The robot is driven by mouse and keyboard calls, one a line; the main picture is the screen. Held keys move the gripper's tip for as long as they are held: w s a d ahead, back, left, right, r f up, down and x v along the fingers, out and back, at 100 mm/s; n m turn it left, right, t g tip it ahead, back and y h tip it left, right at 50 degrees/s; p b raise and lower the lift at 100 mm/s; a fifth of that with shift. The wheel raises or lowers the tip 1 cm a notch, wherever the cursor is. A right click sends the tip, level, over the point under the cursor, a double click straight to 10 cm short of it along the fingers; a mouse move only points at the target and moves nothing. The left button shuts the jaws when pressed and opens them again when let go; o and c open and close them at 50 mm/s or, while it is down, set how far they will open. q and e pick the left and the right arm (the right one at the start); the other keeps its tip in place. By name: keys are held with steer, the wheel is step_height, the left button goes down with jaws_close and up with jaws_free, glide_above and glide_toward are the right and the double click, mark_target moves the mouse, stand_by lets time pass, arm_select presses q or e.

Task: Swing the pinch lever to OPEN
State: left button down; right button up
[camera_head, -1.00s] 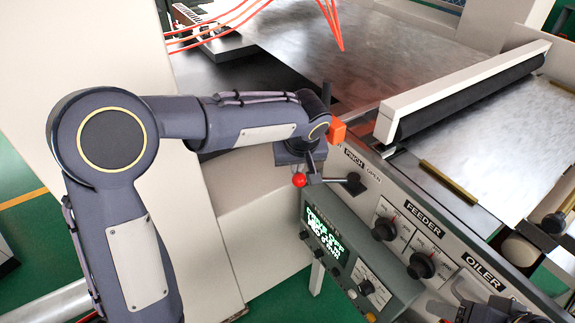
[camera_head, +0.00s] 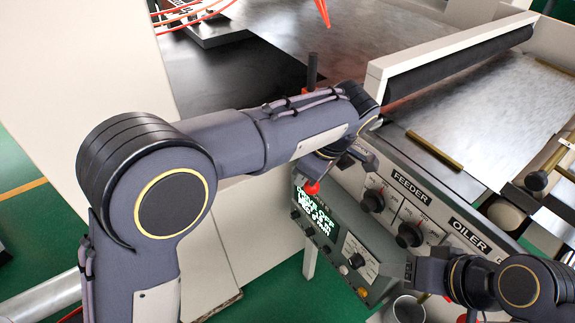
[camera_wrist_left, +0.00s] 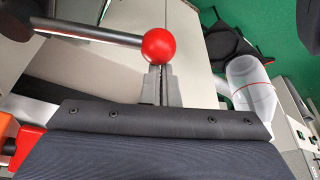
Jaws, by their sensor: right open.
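The pinch lever ends in a red ball knob (camera_head: 311,188) that hangs below my left wrist at the left end of the machine's panel. In the left wrist view the red knob (camera_wrist_left: 160,46) sits on a dark rod coming from the left, right at my left fingertips (camera_wrist_left: 161,72). Those fingers look shut against each other, with the knob at their tips rather than between them; whether they touch it I cannot tell. The lever's pivot and the PINCH/OPEN labels are mostly hidden by my left arm.
The panel carries FEEDER knobs (camera_head: 373,201) and an OILER label (camera_head: 465,233). A control box with a green-text display (camera_head: 316,215) juts out below the lever. A metal cup (camera_head: 408,308) stands below my right gripper. A clear container (camera_wrist_left: 250,85) shows in the left wrist view.

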mark_target(316, 190)
arm_select(q)
steer(key=s+d+n, duration=0.2)
steer(key=shift+d+g+p, duration=0.3)
steer(key=shift+s+d, duration=0.35)
steer(key=shift+d, duration=0.4)
steer(key=shift+d, duration=0.1)
